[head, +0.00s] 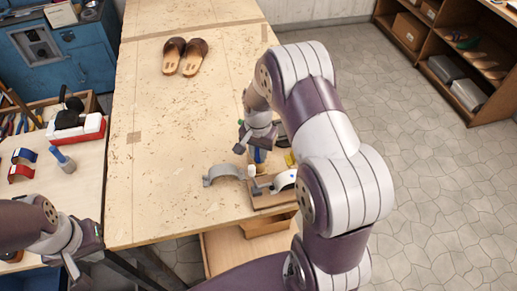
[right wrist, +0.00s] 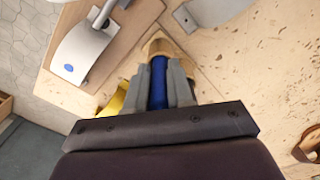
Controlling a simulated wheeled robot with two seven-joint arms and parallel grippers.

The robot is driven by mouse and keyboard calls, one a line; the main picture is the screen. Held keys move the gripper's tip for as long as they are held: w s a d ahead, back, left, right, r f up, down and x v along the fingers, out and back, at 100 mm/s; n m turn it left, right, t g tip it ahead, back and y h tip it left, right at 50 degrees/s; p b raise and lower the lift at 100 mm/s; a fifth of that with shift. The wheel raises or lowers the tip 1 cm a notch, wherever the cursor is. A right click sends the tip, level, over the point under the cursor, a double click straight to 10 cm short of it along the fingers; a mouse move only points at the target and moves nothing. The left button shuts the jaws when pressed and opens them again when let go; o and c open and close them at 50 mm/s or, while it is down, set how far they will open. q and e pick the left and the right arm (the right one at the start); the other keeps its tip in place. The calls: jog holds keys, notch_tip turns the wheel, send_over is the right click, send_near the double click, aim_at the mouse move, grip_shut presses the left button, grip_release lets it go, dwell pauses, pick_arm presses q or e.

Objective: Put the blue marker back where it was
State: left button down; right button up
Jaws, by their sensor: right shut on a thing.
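The blue marker (right wrist: 158,82) is upright between the fingers of my right gripper (right wrist: 160,90), which is shut on it. Its lower end meets a tan piece (right wrist: 160,46) in the right wrist view; I cannot tell whether it stands in it or just above it. In the head view the blue of the marker (head: 259,156) shows below my right gripper (head: 257,148), near the worktable's (head: 160,190) front right. My left gripper (head: 84,262) is at the lower left, empty, its fingers apart.
Next to my right gripper are a grey curved strip (head: 222,171), a wooden board (head: 268,199) with a pale arch (head: 284,180), and a yellow thing (head: 289,159). Brown sandals (head: 185,56) lie at the back. The table's middle is clear. A tool bench (head: 85,190) stands left.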

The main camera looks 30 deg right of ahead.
jog(key=shift+f, duration=0.3)
jog(key=shift+f, duration=0.2)
jog(key=o, duration=0.8)
jog(key=shift+r, duration=0.1)
